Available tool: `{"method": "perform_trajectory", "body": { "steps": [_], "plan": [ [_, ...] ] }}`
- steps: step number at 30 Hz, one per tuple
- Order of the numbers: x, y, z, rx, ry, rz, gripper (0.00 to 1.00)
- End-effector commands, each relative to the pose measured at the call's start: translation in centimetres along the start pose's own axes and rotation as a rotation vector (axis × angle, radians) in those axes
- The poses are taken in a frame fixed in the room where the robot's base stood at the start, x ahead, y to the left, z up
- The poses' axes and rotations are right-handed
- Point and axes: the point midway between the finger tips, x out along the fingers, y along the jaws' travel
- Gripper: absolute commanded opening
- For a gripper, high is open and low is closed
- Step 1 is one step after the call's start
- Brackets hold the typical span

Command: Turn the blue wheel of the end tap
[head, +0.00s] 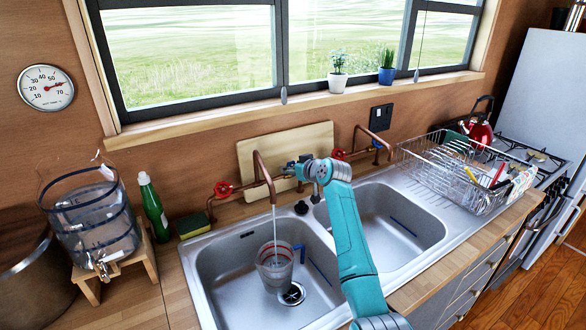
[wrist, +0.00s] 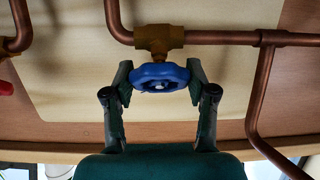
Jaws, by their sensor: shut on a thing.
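The blue wheel (wrist: 160,77) sits on a brass valve body (wrist: 158,38) of a copper pipe in the wrist view. My gripper (wrist: 161,82) has a finger at each side of the wheel's rim and is shut on it. In the head view my gripper (head: 303,170) is at the pipes behind the sink, and it mostly hides the wheel. A copper spout (head: 262,170) lets a stream of water (head: 274,225) fall into a clear jug (head: 275,262) in the left basin.
Two red wheels, one at left (head: 222,188) and one at right (head: 338,154), sit on the same pipework. A wooden board (head: 262,150) leans on the wall behind. A dish rack (head: 460,175) stands at right. A green bottle (head: 152,205) and a water dispenser (head: 92,225) stand at left.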

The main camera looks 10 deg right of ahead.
Motion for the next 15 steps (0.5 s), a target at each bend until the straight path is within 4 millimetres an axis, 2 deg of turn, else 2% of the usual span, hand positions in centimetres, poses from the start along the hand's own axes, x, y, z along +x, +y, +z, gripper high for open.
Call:
{"method": "perform_trajectory", "body": {
  "steps": [8, 15],
  "plan": [
    [0.03, -0.07, 0.02, 0.104, 0.0, 0.062, 0.22],
    [0.04, -0.04, -0.02, 0.275, 0.001, 0.164, 0.22]
  ]
}}
